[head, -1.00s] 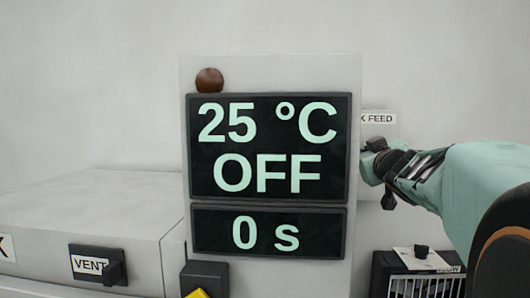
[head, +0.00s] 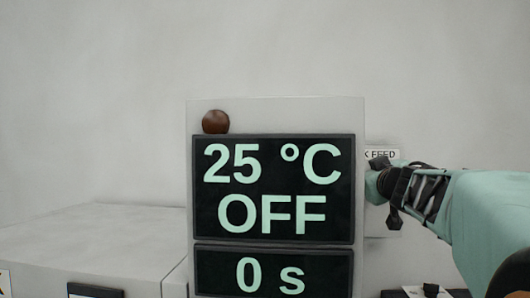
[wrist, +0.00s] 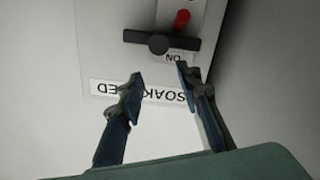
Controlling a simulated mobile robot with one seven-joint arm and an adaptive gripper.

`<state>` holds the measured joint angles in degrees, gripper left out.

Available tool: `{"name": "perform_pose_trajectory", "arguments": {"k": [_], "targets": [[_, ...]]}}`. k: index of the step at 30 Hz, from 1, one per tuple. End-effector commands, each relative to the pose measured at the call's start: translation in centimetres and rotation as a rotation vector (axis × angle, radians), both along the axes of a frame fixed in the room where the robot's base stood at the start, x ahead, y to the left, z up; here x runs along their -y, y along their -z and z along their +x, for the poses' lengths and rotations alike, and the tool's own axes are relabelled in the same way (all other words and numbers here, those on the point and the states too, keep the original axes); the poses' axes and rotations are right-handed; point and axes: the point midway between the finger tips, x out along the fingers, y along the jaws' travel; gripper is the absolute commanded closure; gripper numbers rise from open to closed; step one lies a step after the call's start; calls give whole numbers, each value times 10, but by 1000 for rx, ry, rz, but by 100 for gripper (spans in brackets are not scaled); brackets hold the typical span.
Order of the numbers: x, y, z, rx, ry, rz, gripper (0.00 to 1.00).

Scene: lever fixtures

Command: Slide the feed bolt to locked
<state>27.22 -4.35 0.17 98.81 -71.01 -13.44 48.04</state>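A pale plate with a label reading SOAK FEED (wrist: 165,94) shows upside down in the wrist view. On it is a black bar with a round knob (wrist: 158,44), apparently the feed bolt, beside a small panel whose visible lettering reads ON. A red piece (wrist: 183,18) stands past the bar. My gripper (wrist: 160,76) is open and empty, its fingertips apart in front of the label, just short of the knob in the picture.
A large display panel (head: 275,190) reads 25 °C, OFF and 0 s, and stands left of my gripper. A brown ball (head: 215,122) sits at its top. A low grey cabinet (head: 90,245) is at the left. The wall above is clear.

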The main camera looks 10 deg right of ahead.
Motion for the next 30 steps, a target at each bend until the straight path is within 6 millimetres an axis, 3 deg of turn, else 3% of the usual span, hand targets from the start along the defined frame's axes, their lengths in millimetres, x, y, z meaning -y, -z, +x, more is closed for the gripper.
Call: {"name": "perform_pose_trajectory", "arguments": {"k": [21, 30], "targets": [[0, -50, 0, 2, -1, -4, 68], [0, -62, 0, 1, 1, -1, 68]]}}
